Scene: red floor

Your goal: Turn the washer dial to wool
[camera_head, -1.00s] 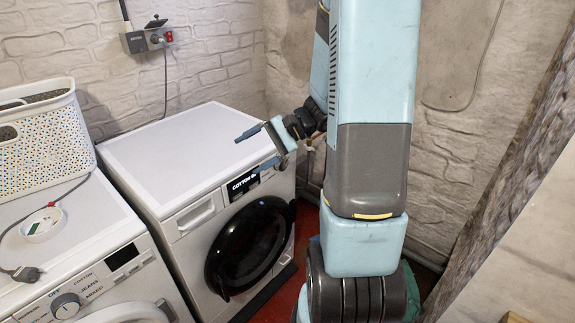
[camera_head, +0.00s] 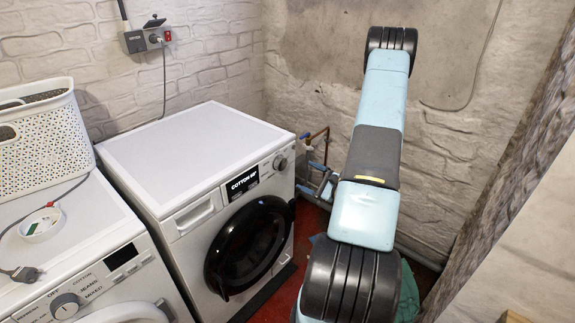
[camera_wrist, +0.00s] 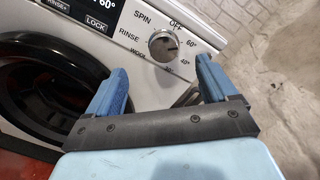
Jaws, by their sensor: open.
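The washer dial (camera_head: 280,162) is a round knob at the right end of the right-hand washer's front panel. In the wrist view the dial (camera_wrist: 163,46) is silver, with OFF, SPIN, RINSE, WOOL and temperature labels around it. The washer's display (camera_head: 242,183) reads COTTON with a temperature; the wrist view shows it ending in 60°. I cannot clearly tell where the dial's mark points. My gripper (camera_wrist: 160,82) is open and empty, with the dial ahead of the gap between its blue fingers, apparently untouched. In the head view my gripper (camera_head: 318,180) is right of the washer, partly behind my arm.
A second washer (camera_head: 85,270) stands at the left, with a white basket (camera_head: 45,150) and a small round dish (camera_head: 41,225) on top. The right washer's black door (camera_head: 248,245) is closed. A pipe (camera_head: 320,133) runs by the wall at the right washer's right side.

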